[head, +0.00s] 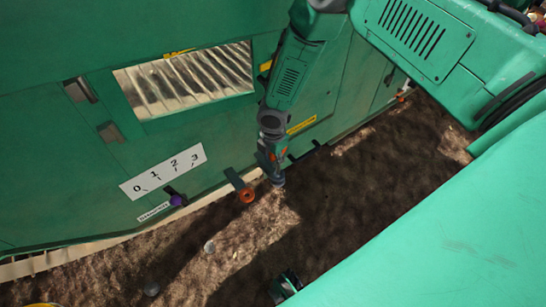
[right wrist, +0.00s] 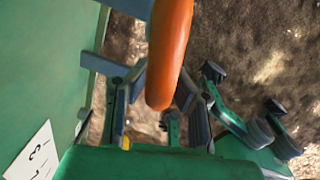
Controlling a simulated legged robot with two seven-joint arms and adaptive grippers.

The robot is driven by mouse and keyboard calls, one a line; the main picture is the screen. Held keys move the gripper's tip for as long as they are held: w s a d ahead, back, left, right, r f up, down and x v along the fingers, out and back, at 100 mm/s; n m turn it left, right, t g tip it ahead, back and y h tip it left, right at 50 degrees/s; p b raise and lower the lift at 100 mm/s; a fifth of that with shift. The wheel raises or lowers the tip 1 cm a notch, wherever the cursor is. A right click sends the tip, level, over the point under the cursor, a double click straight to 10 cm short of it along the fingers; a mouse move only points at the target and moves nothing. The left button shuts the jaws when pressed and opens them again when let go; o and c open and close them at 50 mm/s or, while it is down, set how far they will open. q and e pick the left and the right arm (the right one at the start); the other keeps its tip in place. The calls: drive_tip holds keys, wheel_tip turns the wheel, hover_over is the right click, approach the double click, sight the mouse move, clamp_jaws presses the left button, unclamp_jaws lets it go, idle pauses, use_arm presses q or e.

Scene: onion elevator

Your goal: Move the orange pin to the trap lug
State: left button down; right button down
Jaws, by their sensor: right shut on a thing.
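My right gripper (head: 277,179) hangs beside the green machine wall, low over the soil. In the right wrist view its fingers (right wrist: 158,112) are shut, and a long rounded orange pin (right wrist: 170,50) lies close to the camera across them. The exact contact is hidden. In the head view, small orange-red bits show among the fingers. Just left of the gripper, a dark lug (head: 234,177) sticks out from the wall with an orange ring-like piece (head: 247,195) at its end. I cannot tell whether this is part of the pin.
Another dark lug (head: 321,143) is farther right along the wall. A purple knob (head: 177,200) sits below the 0-to-3 scale (head: 163,171). A red-orange piece (head: 402,98) is at the far wall end. Bare soil (head: 370,185) lies right of the gripper.

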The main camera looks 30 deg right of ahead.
drive_tip(key=shift+a+f, duration=0.3)
drive_tip(key=shift+f, duration=0.05)
drive_tip(key=shift+f+b, duration=0.15)
drive_tip(key=shift+b, duration=0.25)
drive_tip(key=shift+d+f+b, duration=0.35)
drive_tip(key=shift+f+b, duration=0.25)
drive_tip(key=shift+f, duration=0.2)
drive_tip(key=shift+a+f+b, duration=0.15)
drive_tip(key=shift+f+b, duration=1.75)
drive_tip(key=shift+f, duration=0.6)
drive_tip(key=c, duration=1.4)
unclamp_jaws()
